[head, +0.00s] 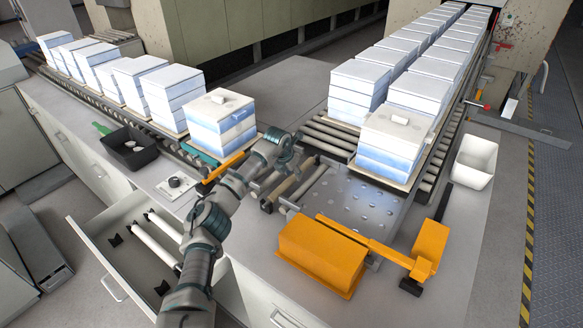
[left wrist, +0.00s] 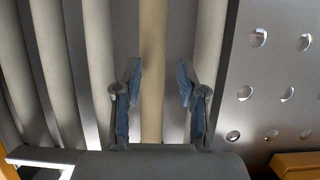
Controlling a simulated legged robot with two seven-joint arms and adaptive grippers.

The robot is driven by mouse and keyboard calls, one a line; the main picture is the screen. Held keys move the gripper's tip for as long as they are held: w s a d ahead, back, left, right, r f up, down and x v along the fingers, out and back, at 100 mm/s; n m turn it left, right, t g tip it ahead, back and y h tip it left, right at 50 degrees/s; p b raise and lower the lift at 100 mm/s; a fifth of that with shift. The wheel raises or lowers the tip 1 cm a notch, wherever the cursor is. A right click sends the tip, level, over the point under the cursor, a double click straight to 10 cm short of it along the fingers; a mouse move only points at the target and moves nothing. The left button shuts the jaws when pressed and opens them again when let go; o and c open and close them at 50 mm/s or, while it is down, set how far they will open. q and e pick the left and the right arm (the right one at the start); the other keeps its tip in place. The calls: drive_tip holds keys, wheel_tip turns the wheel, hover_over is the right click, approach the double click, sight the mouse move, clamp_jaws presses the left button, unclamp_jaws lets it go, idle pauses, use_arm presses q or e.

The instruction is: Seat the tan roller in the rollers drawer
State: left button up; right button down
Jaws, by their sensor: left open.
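The tan roller (left wrist: 152,50) lies among grey rollers in the left wrist view. In the head view a tan roller (head: 283,188) shows near the end of the roller line, partly hidden by my arm. My left gripper (left wrist: 158,75) is open, with one finger on each side of the tan roller; contact is not clear. In the head view the left gripper (head: 284,168) is over the rollers, its fingers hard to make out. The rollers drawer (head: 92,222) is pulled open at lower left. It holds two pale rollers and black holders, partly hidden by my arm.
Stacked white-blue blocks stand on both conveyor lines. A perforated metal plate (head: 345,200) lies right of the rollers, with an orange box (head: 320,257) in front. A black tray (head: 133,148) sits on the left counter and a white bin (head: 474,162) at right.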

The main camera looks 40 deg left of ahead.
sight(292, 176)
use_arm(q)
drive_tip(key=f, duration=0.1)
drive_tip(key=a+f, duration=0.1)
drive_tip(key=shift+w+a+f, duration=0.2)
drive_tip(key=shift+f, duration=0.1)
drive_tip(key=shift+w+a+f, duration=0.2)
drive_tip(key=shift+f, duration=0.1)
drive_tip(key=shift+d+r, duration=0.15)
drive_tip(key=shift+d, duration=0.2)
drive_tip(key=shift+d+r, duration=0.1)
drive_tip(key=c, duration=0.3)
clamp_jaws()
use_arm(e)
drive_tip(key=shift+w+a+r, duration=0.1)
drive_tip(key=shift+a+r, duration=0.2)
drive_tip(key=shift+r, duration=0.3)
drive_tip(key=shift+r, duration=0.1)
